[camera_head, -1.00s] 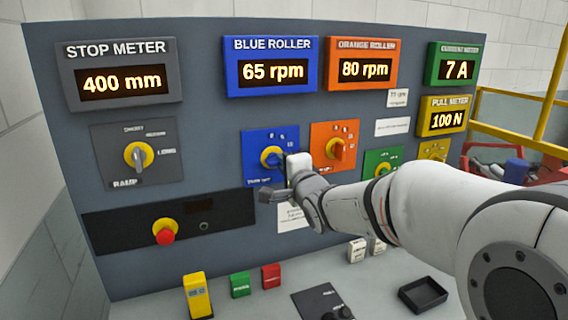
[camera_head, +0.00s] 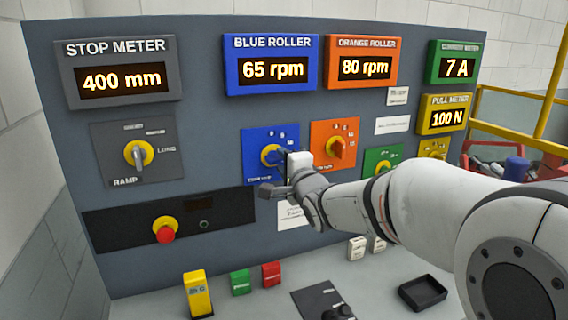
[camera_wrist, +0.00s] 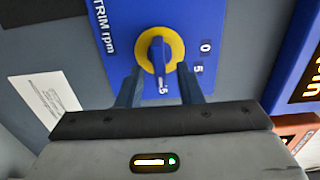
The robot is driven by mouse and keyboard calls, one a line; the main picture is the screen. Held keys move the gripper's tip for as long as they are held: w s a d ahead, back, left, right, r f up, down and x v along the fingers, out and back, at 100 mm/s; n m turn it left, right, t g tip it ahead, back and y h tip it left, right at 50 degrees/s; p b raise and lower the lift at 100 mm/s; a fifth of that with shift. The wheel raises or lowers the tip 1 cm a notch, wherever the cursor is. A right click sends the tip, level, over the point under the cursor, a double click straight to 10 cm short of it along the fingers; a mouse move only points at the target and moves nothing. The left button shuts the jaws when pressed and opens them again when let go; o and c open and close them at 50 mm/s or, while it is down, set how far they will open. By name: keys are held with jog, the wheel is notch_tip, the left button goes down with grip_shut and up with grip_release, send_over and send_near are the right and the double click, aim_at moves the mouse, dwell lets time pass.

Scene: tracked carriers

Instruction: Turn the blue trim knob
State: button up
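The blue trim knob (camera_head: 270,156) is a blue handle on a yellow disc, on a blue plate (camera_head: 256,140) below the BLUE ROLLER display (camera_head: 271,68), which reads 65 rpm. In the wrist view the knob (camera_wrist: 157,54) points roughly along the fingers, with its lower end near the 5 mark at the bottom. My gripper (camera_wrist: 159,76) is open, its two dark fingers apart on either side of the knob's lower end with visible gaps. I cannot tell whether the tips reach as deep as the handle. In the head view my wrist partly hides the fingers.
An orange knob (camera_head: 337,147) is close at the right, with a green-plate knob (camera_head: 382,168) beyond. A grey knob (camera_head: 138,154) and a red button (camera_head: 165,231) are at the left. Small blocks and a black tray (camera_head: 422,292) stand on the ledge below.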

jog(key=v, duration=0.8)
jog(key=shift+b, duration=0.4)
jog(key=shift+w, duration=0.15)
jog(key=s+d+f+n+g+h+p, duration=0.1)
jog(key=s+d+f+n+g+h, duration=0.6)
jog(key=d+f, duration=0.5)
jog(key=s+d+f+n+g, duration=0.2)
jog(key=s+n+g, duration=0.1)
jog(key=s, duration=0.5)
jog(key=s+d+f+n+g+p, duration=0.1)
jog(key=s+d+f+n+g, duration=0.1)
jog(key=s, duration=0.7)
jog(key=shift+d+f+n+g+h, duration=0.3)
jog(key=shift+f+n+g, duration=0.2)
jog(key=shift+f+g, duration=0.3)
